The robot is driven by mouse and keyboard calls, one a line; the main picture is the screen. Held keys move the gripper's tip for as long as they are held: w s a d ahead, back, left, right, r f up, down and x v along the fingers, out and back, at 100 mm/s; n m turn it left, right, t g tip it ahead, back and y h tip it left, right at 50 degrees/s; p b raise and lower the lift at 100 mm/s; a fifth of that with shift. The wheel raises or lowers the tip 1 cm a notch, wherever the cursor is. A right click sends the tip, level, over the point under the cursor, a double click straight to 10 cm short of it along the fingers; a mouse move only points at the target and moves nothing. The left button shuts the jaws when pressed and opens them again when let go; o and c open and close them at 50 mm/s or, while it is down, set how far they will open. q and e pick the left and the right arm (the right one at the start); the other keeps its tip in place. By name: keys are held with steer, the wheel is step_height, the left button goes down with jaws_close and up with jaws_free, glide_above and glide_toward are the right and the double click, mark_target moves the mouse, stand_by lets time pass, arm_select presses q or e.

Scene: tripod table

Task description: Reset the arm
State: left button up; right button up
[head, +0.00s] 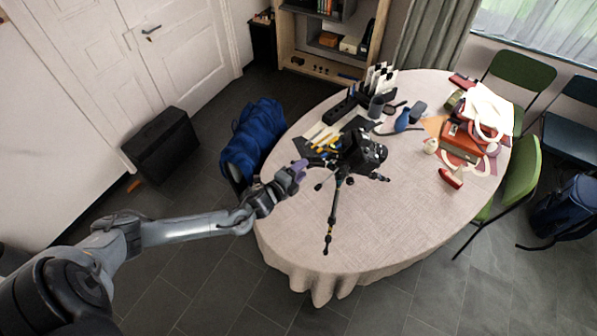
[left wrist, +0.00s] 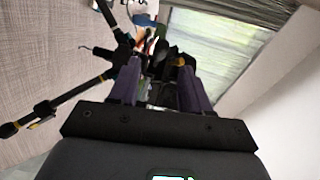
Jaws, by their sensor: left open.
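My left arm reaches in from the left in the head view, and its gripper (head: 296,170) is at the left part of the oval table (head: 400,220). It is beside a black tripod with a camera (head: 362,152) on top. In the left wrist view the two purple fingers of the left gripper (left wrist: 160,88) are apart, and the gripper is open. Dark parts of the tripod (left wrist: 78,100) show beyond and to the left of the fingers. Whether the fingers touch the tripod cannot be told. My right gripper is not in view.
The front of the tabletop is clear. Green chairs (head: 521,172) stand on the right.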

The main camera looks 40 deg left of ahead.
arm_select(q)
steer(key=shift+s+r, duration=0.1)
steer(key=shift+s, duration=0.3)
